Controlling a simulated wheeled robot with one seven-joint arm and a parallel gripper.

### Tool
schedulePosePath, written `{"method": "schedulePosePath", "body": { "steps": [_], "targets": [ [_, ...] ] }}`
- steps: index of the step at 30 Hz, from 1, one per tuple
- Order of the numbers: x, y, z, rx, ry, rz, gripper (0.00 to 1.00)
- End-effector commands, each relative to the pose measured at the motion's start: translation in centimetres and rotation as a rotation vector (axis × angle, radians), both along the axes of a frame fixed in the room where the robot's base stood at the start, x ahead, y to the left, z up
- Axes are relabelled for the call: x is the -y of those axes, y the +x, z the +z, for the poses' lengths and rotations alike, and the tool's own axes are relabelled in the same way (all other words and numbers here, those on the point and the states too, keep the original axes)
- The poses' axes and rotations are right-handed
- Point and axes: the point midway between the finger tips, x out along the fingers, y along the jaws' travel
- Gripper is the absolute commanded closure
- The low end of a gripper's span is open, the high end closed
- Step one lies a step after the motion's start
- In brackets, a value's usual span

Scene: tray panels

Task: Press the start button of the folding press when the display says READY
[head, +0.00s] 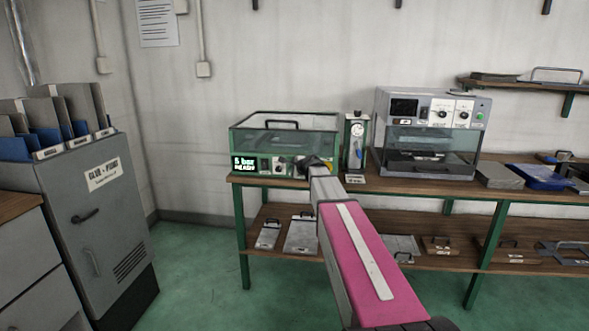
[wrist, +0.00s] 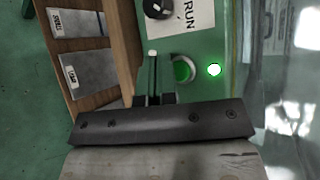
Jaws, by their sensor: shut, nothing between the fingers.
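The folding press (head: 285,143) is a green box with a clear lid, at the left end of the bench. Its display (head: 244,164) shows two lines of bright text that seem to read "5 bar" and "READY". My gripper (head: 304,164) is at the right part of the press's front panel and hides some of it. In the wrist view my gripper (wrist: 152,54) is shut and empty, its thin fingers pointing at the panel. A round green button (wrist: 183,70) sits just right of the fingertips; I see no contact. A lit green-white lamp (wrist: 214,69) is beyond it.
A black knob (wrist: 157,8) sits by a RUN label (wrist: 192,14). A gauge unit (head: 356,140) stands right of the press, then a grey machine (head: 428,132). A grey cabinet (head: 95,220) is at left. Metal plates lie on the lower shelf (head: 340,238).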

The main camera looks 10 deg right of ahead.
Motion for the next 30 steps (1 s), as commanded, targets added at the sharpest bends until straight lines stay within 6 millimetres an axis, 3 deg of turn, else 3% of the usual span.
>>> {"method": "schedulePosePath", "body": {
  "steps": [30],
  "targets": [
    [0.28,0.85,0.02,0.0,0.0,0.0,1.0]
  ]
}}
